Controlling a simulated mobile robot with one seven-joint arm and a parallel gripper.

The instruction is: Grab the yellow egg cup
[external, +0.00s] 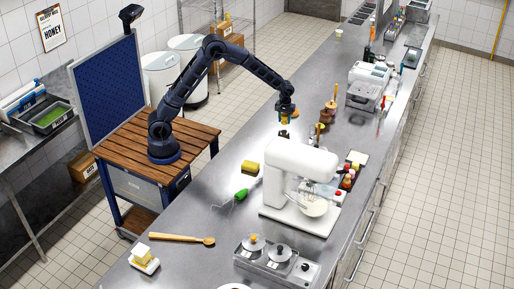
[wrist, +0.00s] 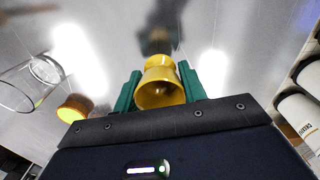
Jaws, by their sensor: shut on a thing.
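The yellow egg cup (wrist: 160,82) is between the green fingers of my gripper (wrist: 160,88) in the wrist view. The fingers are shut on it, one on each side, and its hollow opening faces the camera. In the external view my gripper (external: 286,117) is over the steel counter, behind the white stand mixer. The egg cup (external: 284,121) shows there only as a small yellow patch under the wrist. Whether it touches the counter is hard to tell.
The white stand mixer (external: 298,170) stands close in front of my gripper. A clear glass (wrist: 28,84) and a small orange-yellow item (wrist: 75,107) are left of the fingers in the wrist view. Brown wooden items (external: 327,115) stand to the right.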

